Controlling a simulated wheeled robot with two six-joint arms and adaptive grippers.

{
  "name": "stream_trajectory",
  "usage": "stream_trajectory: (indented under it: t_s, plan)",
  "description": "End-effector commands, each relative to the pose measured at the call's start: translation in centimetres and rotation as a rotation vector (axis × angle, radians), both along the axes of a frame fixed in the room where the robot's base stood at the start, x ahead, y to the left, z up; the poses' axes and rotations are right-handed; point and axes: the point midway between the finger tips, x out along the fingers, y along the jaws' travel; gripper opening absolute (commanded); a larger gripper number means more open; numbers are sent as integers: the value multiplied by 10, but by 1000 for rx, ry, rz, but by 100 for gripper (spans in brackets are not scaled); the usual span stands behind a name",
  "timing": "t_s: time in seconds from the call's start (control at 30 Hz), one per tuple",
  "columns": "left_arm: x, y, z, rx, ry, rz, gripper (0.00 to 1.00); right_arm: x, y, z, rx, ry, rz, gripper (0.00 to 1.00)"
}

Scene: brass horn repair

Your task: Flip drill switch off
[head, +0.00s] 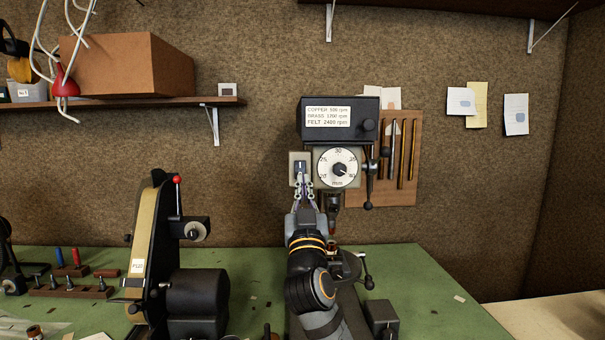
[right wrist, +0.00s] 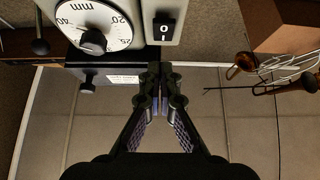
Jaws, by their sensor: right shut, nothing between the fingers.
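The drill press (head: 315,135) stands at the back of the bench, with a dark head, a speed label and a round white dial (head: 337,168). Its switch (head: 299,166) is a black rocker on a pale plate left of the dial. In the right wrist view the switch (right wrist: 164,29) shows a white O and I mark; I cannot tell which side is pressed. My right gripper (head: 305,178) is shut and empty, its tips close to the switch in the head view. In the right wrist view the fingertips (right wrist: 160,70) appear just below the switch; contact is not clear. My left gripper is out of view.
A belt sander (head: 150,250) stands left of my right arm. A drill lever (head: 368,180) hangs right of the dial, before a tool board (head: 405,190). A shelf (head: 120,102) holds a cardboard box (head: 130,65). The green bench (head: 440,290) is mostly clear at right.

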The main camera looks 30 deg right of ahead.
Motion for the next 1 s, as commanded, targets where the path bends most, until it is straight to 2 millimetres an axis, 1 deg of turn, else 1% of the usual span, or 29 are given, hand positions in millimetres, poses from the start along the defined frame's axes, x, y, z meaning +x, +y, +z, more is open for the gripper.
stream_trajectory:
  t_s: [0.03,0.1,0.2,0.3,0.43,0.73,0.77,0.87,1.0]
  plan:
    - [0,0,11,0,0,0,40,7,-5,12,-3,1,-3,0]
    - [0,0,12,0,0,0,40,18,-11,5,-3,5,-3,0]
    - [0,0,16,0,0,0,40,29,-18,1,-1,3,-2,0]
    - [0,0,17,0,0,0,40,36,-22,-1,-1,2,0,0]
    - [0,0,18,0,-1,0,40,39,-24,-3,-1,1,0,0]
    - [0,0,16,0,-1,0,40,39,-24,-5,-1,-1,1,0]
    - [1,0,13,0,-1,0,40,40,-24,-6,-3,-3,1,0]
    - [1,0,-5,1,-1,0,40,42,-25,-13,-12,-18,1,0]
    - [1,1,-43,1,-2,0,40,46,-28,-20,-38,-61,0,0]
